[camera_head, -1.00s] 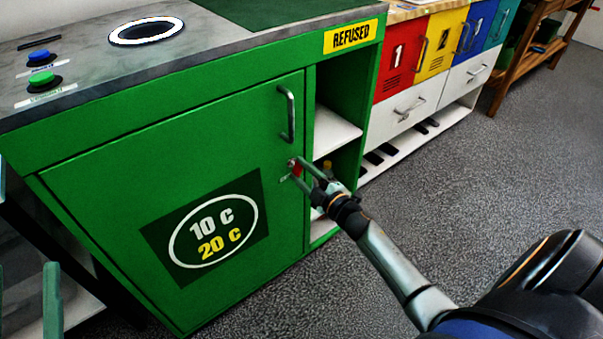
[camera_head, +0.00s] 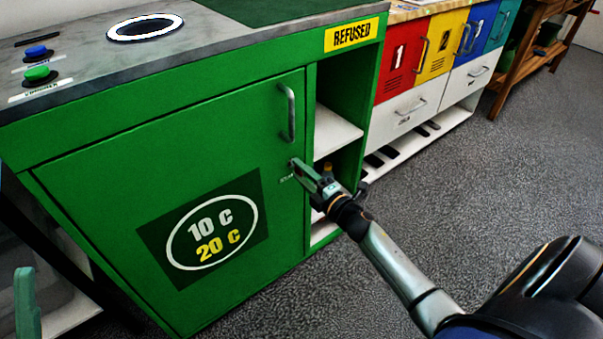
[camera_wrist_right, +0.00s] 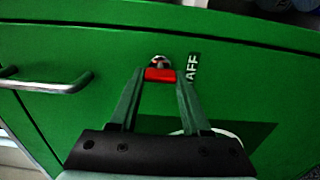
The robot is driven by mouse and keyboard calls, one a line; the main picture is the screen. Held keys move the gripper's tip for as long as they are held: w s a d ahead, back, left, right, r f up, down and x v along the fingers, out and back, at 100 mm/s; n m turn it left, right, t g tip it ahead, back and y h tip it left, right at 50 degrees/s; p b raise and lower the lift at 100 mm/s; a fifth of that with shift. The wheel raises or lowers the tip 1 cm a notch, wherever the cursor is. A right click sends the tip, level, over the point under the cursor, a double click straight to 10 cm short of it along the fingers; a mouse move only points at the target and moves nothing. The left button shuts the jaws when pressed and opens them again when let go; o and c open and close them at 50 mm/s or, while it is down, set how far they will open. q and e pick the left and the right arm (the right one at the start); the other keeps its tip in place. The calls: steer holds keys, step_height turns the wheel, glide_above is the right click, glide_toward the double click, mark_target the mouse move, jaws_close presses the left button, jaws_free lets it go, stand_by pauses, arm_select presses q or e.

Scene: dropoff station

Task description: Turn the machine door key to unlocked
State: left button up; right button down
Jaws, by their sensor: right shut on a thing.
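The green machine door (camera_head: 110,190) is shut, with a grey handle (camera_head: 288,112) that also shows in the wrist view (camera_wrist_right: 45,86). My right gripper (camera_head: 297,170) is at the lock below this handle. In the wrist view my right fingers (camera_wrist_right: 160,76) are shut on the red key (camera_wrist_right: 160,74), one on each side. The key sits at the round metal lock (camera_wrist_right: 160,61), next to a partly covered label (camera_wrist_right: 193,67). In the head view the fingers hide the key. One finger of my left gripper (camera_head: 27,302) shows at the lower left edge; the rest is out of frame.
Open white shelves (camera_head: 336,132) stand just right of the door. The worktop (camera_head: 215,25) above holds a blue button (camera_head: 36,50), a green button (camera_head: 37,73) and a ringed hole (camera_head: 145,28). Grey floor (camera_head: 450,190) lies clear to the right.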

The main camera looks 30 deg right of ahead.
steer(key=shift+c, duration=1.8)
jaws_free()
arm_select(q)
steer(key=shift+w+a+f+n+y+p, duration=0.2)
steer(key=shift+w+f+n+y+p, duration=0.3)
steer(key=shift+w+f+n+y, duration=0.7)
steer(key=shift+w+a+f+n+y+p, duration=0.15)
steer(key=shift+w+f+n+y+p, duration=0.3)
steer(key=shift+w+f+n+y, duration=0.7)
arm_select(e)
steer(key=s+d, duration=0.1)
steer(key=s, duration=1.1)
steer(key=shift+s, duration=0.3)
arm_select(q)
steer(key=shift+s+r+m+y, duration=0.2)
steer(key=shift+s+m+y, duration=0.05)
steer(key=shift+s+m, duration=0.1)
